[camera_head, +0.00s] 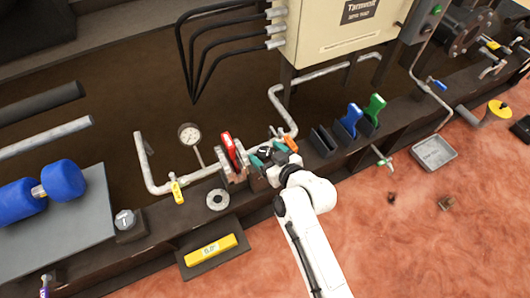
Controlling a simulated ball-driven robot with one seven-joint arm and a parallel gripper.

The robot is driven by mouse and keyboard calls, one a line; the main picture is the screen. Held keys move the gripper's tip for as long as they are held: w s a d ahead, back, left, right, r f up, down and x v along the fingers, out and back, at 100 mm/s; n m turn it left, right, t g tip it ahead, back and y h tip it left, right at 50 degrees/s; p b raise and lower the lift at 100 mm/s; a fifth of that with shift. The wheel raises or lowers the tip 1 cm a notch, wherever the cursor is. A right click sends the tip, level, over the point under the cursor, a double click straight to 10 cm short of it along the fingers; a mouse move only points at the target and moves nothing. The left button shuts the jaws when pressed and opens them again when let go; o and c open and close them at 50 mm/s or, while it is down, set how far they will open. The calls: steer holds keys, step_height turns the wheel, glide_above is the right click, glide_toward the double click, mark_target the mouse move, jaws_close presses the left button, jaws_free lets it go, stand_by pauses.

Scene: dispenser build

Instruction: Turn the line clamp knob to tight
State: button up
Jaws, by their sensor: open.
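My white arm reaches in from the bottom, and its wrist is over the dark bench ledge. My gripper (275,153) is open at a cluster of small grey, teal and orange parts, just right of a metal clamp body (232,172) with an upright red handle (230,146). The line clamp knob cannot be clearly told apart in this cluster; my wrist and gripper cover part of it. Whether the fingers touch anything there is too small to tell.
A pressure gauge (190,134), a pipe with a yellow tag (177,192) and a metal ring (218,199) are left of the clamp. Blue (352,117) and green (375,106) handles stand in dark holders to the right. A beige cabinet (335,28) hangs above.

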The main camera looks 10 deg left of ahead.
steer(key=shift+w+a+f, duration=0.25)
steer(key=shift+w+a, duration=0.2)
steer(key=shift+c, duration=0.2)
steer(key=c, duration=0.9)
